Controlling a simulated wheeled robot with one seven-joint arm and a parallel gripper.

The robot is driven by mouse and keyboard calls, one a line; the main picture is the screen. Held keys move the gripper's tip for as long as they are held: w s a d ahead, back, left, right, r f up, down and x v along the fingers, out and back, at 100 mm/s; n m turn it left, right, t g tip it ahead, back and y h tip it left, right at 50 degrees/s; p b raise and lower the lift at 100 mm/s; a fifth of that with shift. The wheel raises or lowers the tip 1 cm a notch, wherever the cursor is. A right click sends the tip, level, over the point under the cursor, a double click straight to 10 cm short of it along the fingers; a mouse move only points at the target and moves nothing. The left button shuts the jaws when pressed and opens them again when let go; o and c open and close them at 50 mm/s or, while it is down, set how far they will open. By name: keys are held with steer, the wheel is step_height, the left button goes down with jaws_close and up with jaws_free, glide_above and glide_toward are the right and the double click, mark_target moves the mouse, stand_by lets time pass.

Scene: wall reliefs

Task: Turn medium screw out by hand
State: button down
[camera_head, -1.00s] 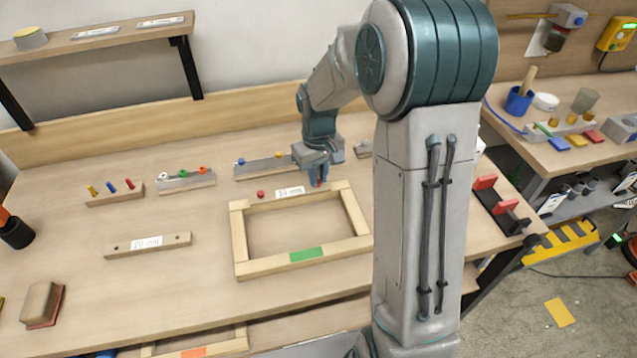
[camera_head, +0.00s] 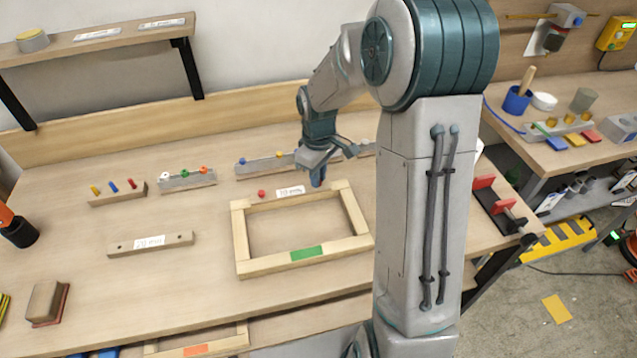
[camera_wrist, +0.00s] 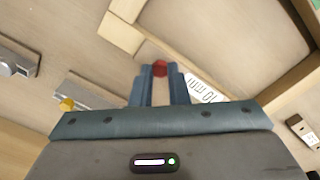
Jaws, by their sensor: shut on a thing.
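My gripper (camera_head: 318,183) points down behind the right end of the wooden frame. In the wrist view my gripper (camera_wrist: 160,76) has its blue fingers shut on a red six-sided screw head (camera_wrist: 160,68), which shows at the fingertips. The screw's shaft is hidden, so I cannot tell how far it sits in or out. A second red screw head (camera_head: 262,193) stands left of a white label (camera_head: 290,191) marked 10 mm. The label also shows in the wrist view (camera_wrist: 205,90), right of the held screw.
The wooden frame (camera_head: 240,235) lies just in front of my gripper. Behind are rails with coloured pegs (camera_head: 187,180) and, at left, a peg block (camera_head: 117,195). A bar labelled 20 mm (camera_head: 180,239) lies at left. The tabletop between them is clear.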

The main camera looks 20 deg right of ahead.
steer(key=n+p, duration=0.1)
steer(key=n, duration=0.2)
steer(key=shift+r+p, duration=0.15)
steer(key=shift+p, duration=0.15)
steer(key=shift+n, duration=1.1)
steer(key=c, duration=1.6)
jaws_free()
steer(key=shift+c, duration=0.2)
